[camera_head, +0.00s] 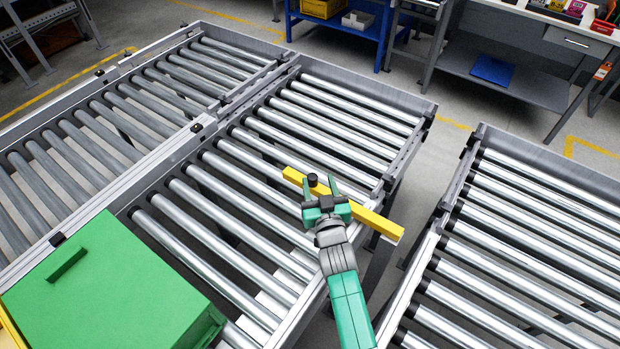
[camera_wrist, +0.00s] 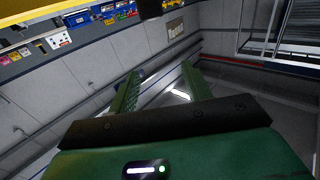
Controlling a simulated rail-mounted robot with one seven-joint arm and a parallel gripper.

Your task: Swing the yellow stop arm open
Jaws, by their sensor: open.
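The yellow stop arm (camera_head: 378,221) is a straight bar lying aslant across the right edge of the middle roller conveyor. A black knob (camera_head: 312,179) shows near its far left end. My green gripper (camera_head: 319,184) is open, with its two fingers apart and the knob appearing between their tips in the head view. I cannot tell whether a finger touches the knob or the bar. My gripper and wrist hide the middle of the bar.
A green box (camera_head: 110,285) sits at the front left on the rollers. Another roller conveyor (camera_head: 530,240) stands to the right across a gap. A blue bench (camera_head: 340,30) and a grey workbench (camera_head: 510,75) stand at the back. The middle rollers beyond the arm are clear.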

